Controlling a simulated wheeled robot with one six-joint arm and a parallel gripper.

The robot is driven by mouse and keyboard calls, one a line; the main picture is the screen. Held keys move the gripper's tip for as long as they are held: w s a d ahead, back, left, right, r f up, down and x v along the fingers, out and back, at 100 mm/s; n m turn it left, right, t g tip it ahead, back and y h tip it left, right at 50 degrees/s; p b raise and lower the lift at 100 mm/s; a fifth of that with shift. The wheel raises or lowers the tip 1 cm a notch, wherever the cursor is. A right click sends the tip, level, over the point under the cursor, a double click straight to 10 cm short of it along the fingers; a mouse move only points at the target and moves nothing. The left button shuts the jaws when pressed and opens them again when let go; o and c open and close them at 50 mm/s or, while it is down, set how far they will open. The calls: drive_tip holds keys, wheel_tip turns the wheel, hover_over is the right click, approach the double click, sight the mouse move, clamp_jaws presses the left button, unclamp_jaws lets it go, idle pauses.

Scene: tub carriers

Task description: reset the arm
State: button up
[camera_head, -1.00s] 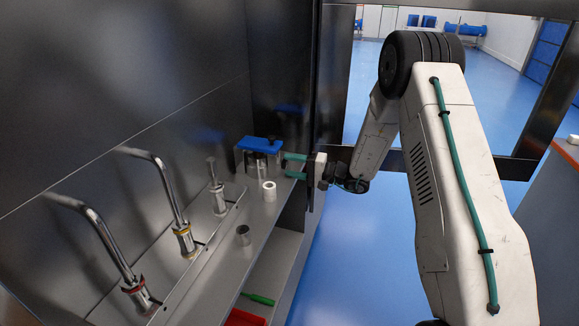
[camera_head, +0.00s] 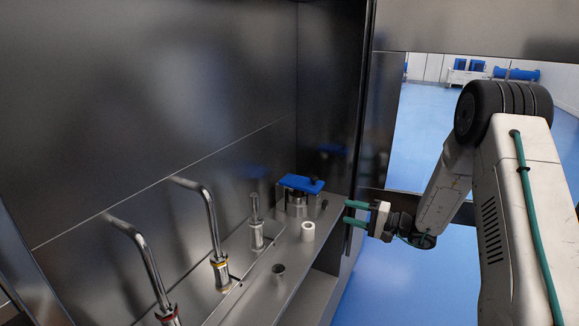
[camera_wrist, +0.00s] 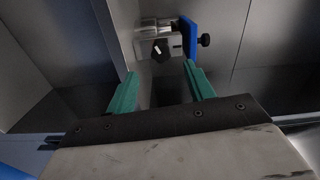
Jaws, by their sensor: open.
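My gripper (camera_head: 356,213) is at the right edge of the metal shelf in the head view, with its green fingers pointing left. It is open and nothing shows between the fingers; the wrist view shows them apart (camera_wrist: 160,88). A blue-topped metal clamp device (camera_head: 300,184) stands on the shelf ahead of the gripper, and it also shows in the wrist view (camera_wrist: 189,36). The gripper is apart from it.
Bent metal pipes (camera_head: 211,215) stand at left. A steel wall encloses the back. Blue floor (camera_head: 420,120) lies open at right.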

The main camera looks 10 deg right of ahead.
drive_tip(key=s+a+r+n+g+h, duration=0.15)
drive_tip(key=s+a+r+g, duration=0.35)
drive_tip(key=s, duration=0.6)
drive_tip(key=s+a+r+g+h, duration=0.1)
drive_tip(key=s+a+g+h, duration=0.15)
drive_tip(key=s+g, duration=0.65)
drive_tip(key=s+d+r+n+t+h, duration=0.1)
drive_tip(key=s+r+h, duration=0.4)
drive_tip(key=s, duration=0.6)
drive_tip(key=s+d+r+n+t+h, duration=0.2)
drive_tip(key=s+r+h, duration=0.3)
drive_tip(key=s+r, duration=0.4)
drive_tip(key=s+n+t, duration=0.1)
drive_tip(key=s, duration=0.2)
drive_tip(key=shift+t+h, duration=0.3)
drive_tip(key=shift+t, duration=0.1)
drive_tip(key=shift+s+n, duration=0.1)
drive_tip(key=shift+n, duration=0.15)
